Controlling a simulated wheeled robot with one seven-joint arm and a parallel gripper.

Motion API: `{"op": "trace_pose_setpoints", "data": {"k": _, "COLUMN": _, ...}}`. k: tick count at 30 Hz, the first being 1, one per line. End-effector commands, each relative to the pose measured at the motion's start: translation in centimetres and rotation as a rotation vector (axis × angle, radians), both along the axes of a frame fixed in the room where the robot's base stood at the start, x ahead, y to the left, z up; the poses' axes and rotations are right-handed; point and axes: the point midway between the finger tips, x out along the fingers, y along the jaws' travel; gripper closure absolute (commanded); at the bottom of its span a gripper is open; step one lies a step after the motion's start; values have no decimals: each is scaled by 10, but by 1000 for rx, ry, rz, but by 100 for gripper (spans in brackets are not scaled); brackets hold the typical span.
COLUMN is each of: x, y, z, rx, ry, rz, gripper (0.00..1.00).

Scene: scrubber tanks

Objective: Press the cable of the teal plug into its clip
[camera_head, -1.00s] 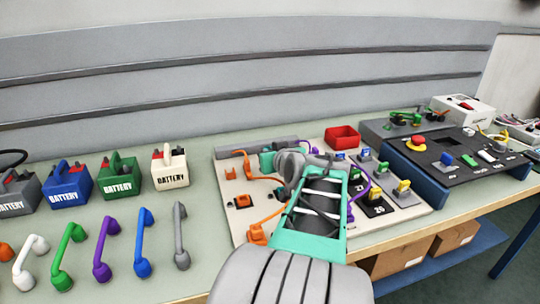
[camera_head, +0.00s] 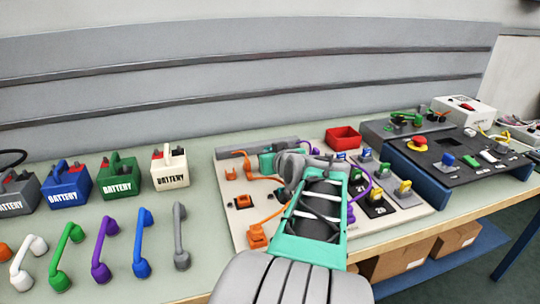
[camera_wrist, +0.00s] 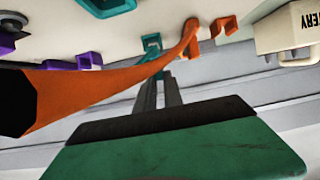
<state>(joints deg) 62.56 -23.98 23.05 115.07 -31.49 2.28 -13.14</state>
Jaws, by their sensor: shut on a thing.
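My gripper (camera_wrist: 160,80) points down at the pale board (camera_head: 232,190). In the wrist view its narrow grey fingers are together, with a little teal showing at their tips, which I take for the teal plug's cable. A small teal clip (camera_wrist: 150,42) stands right by the fingertips; I cannot tell whether the cable is inside it. A larger teal block (camera_wrist: 105,6), perhaps the plug, is at the top edge; a teal block (camera_head: 267,160) also shows left of my gripper in the head view. My wrist hides most of this spot there.
An orange cable (camera_wrist: 120,85) crosses close before the wrist camera, by orange clips (camera_wrist: 222,25). Purple clips (camera_wrist: 88,60) and a purple cable (camera_head: 365,187) are near. A red bin (camera_head: 342,137) stands behind; batteries (camera_head: 118,177) and handles stand left.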

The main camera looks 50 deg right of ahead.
Motion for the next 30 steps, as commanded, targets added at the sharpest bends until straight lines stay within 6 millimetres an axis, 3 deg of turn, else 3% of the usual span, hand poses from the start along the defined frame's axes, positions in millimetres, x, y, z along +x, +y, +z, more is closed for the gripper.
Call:
{"op": "trace_pose_setpoints", "data": {"k": 17, "x": 0, "y": 0, "z": -20, "rx": 1, "ry": 0, "rz": 0, "gripper": 100}}
{"op": "trace_pose_setpoints", "data": {"k": 18, "x": 0, "y": 0, "z": -20, "rx": 2, "ry": 1, "rz": 0, "gripper": 88}}
{"op": "trace_pose_setpoints", "data": {"k": 27, "x": 0, "y": 0, "z": -18, "rx": 0, "ry": 1, "rz": 0, "gripper": 63}}
{"op": "trace_pose_setpoints", "data": {"k": 30, "x": 0, "y": 0, "z": -18, "rx": 0, "ry": 0, "rz": 0, "gripper": 63}}
